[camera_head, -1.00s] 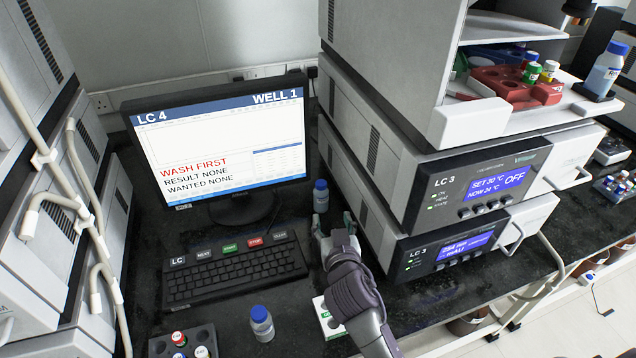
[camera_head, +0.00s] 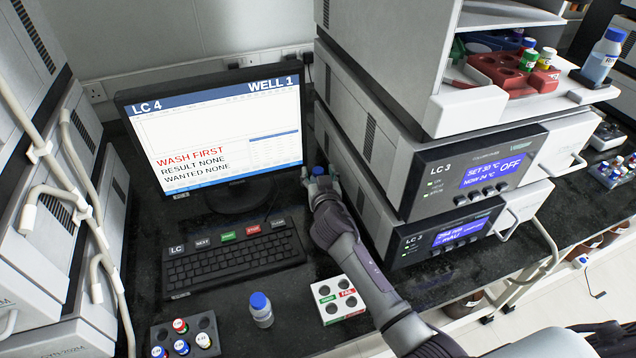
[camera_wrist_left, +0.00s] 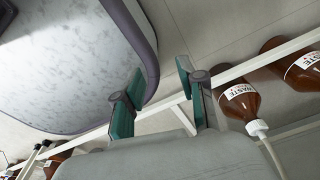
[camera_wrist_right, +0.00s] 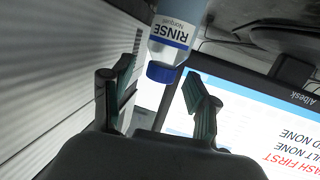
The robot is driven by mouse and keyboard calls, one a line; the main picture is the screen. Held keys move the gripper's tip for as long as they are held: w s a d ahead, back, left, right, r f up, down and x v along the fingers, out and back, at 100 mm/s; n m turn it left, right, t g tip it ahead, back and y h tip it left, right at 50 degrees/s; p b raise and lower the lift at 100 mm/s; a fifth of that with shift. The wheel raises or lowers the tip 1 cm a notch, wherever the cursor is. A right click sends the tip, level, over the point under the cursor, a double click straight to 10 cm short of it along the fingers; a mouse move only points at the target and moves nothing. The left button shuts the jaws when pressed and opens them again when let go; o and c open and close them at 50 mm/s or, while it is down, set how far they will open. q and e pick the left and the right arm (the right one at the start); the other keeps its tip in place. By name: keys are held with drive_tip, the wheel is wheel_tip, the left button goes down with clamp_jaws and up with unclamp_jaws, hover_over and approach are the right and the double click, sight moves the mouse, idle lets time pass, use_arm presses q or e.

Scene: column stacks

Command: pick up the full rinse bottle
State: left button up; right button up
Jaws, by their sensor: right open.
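A rinse bottle (camera_wrist_right: 176,30) with a blue cap and a label reading RINSE shows in the right wrist view, ahead of my right gripper (camera_wrist_right: 158,90). The gripper's fingers are apart, with the cap beyond the gap between them. My left gripper (camera_wrist_left: 160,95) is open and empty in the left wrist view.
The monitor (camera_head: 225,135) stands left of my right gripper, the LC 3 instrument stack (camera_head: 400,140) close on its right. A keyboard (camera_head: 235,262), a vial rack (camera_head: 186,338) and a red-green-marked white block (camera_head: 338,300) lie in front. Brown waste bottles (camera_wrist_left: 240,100) show near my left gripper.

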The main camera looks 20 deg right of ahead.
drive_tip(key=shift+x, duration=0.85)
drive_tip(key=c, duration=1)
